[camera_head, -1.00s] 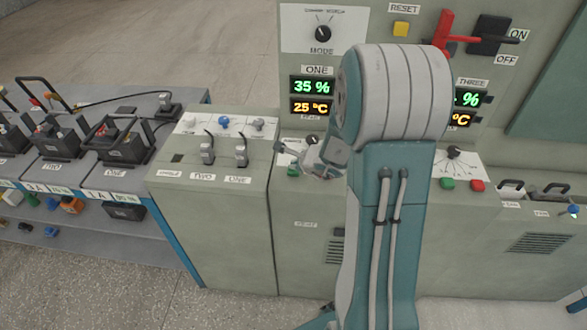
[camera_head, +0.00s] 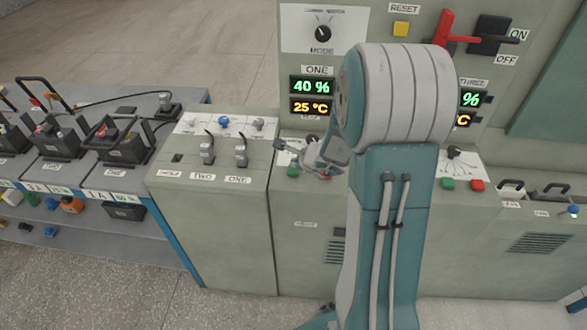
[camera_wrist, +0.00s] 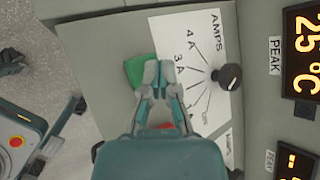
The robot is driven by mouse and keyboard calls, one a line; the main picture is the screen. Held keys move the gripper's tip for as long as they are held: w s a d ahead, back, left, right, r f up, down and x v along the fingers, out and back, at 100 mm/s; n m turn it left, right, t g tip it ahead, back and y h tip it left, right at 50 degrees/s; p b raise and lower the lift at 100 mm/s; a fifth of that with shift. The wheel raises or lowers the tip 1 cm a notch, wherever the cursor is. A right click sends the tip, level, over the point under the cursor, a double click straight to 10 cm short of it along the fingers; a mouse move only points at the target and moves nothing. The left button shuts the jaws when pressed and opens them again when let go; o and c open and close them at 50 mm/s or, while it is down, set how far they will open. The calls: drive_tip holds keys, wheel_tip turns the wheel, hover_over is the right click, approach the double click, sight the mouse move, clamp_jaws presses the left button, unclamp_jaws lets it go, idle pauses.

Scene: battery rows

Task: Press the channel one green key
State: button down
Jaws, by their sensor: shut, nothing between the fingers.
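The channel one green key (camera_head: 293,171) is on the sloping desk panel below the ONE display (camera_head: 312,87), which reads 40 % and 25 °C. In the wrist view the green key (camera_wrist: 136,68) shows left of my fingertips, which cover its right part. My gripper (camera_head: 288,150) is shut and empty, close above the key; the wrist view shows its fingertips together (camera_wrist: 158,72). I cannot tell whether they touch the key. A red key (camera_wrist: 166,127) shows between my finger links in the wrist view, partly hidden.
An AMPS dial (camera_wrist: 229,77) is right of my fingertips. Another green key (camera_head: 447,183) and red key (camera_head: 477,185) are farther right, beyond my arm. Cable plugs marked TWO (camera_head: 207,152) and ONE (camera_head: 241,153) stand on the left desk.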

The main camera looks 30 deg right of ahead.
sight(295, 170)
drive_tip(key=shift+r, duration=0.2)
drive_tip(key=shift+r, duration=2.5)
drive_tip(key=shift+a+r, duration=0.1)
drive_tip(key=s+a+r+n+g+y, duration=0.1)
drive_tip(key=s+a+r+n, duration=0.4)
drive_tip(key=a+n, duration=0.2)
drive_tip(key=s+a+r+n+g+y, duration=0.1)
drive_tip(key=s+a+r+n+y, duration=0.1)
drive_tip(key=s+a+r+n, duration=0.35)
drive_tip(key=s+a+r+n+h, duration=0.1)
drive_tip(key=s+n+h, duration=0.1)
drive_tip(key=s+n, duration=0.4)
drive_tip(key=s+a+r+n+g+h, duration=0.1)
drive_tip(key=s+r+n+h, duration=0.1)
drive_tip(key=s+n, duration=0.5)
drive_tip(key=shift+s+r+g, duration=0.15)
drive_tip(key=shift+s+g, duration=0.15)
drive_tip(key=shift+s, duration=0.5)
